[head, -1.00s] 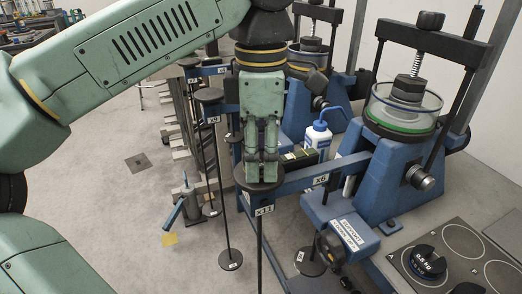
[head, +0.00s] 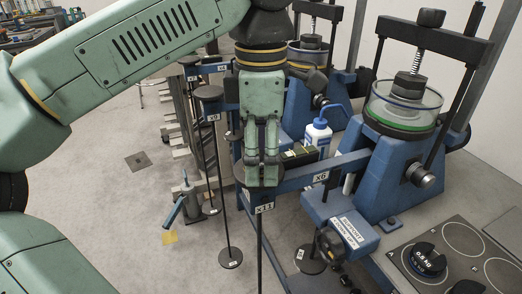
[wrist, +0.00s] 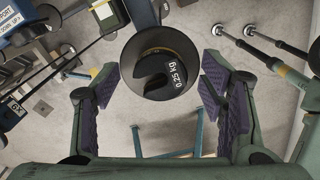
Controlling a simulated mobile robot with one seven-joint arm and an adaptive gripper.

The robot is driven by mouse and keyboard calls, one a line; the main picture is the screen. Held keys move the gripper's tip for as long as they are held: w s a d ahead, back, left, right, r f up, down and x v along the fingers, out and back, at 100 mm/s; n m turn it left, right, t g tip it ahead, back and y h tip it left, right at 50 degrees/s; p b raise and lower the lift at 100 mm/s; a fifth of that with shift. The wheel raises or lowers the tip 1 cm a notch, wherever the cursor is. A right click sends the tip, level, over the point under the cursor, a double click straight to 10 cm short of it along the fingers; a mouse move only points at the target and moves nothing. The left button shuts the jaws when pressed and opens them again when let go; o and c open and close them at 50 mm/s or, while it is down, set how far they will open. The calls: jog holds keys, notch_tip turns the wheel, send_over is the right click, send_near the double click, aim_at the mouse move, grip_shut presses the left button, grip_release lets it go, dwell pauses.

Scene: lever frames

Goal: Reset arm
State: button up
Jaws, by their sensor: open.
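My gripper (head: 262,170) points down from the green arm, over the end of the blue beam labelled X11 (head: 264,208). In the wrist view, its two purple-padded fingers (wrist: 158,98) are spread apart with nothing held between them. In the head view the fingers cover most of that pan. Whether a finger touches the pan or weight, I cannot tell.
At right stands a blue lever frame (head: 378,195) with a clear cell (head: 402,105) and a screw. A white bottle (head: 318,137) stands behind the beam. A 0.5 kg weight (head: 428,262) sits on a grey plate. Hanger rods stand at left; open floor (head: 110,200) lies beyond.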

jog(key=shift+r, duration=0.1)
dwell(0.3)
notch_tip(320, 180, up, 7)
jog(key=p, duration=0.5)
jog(key=shift+p, duration=0.4)
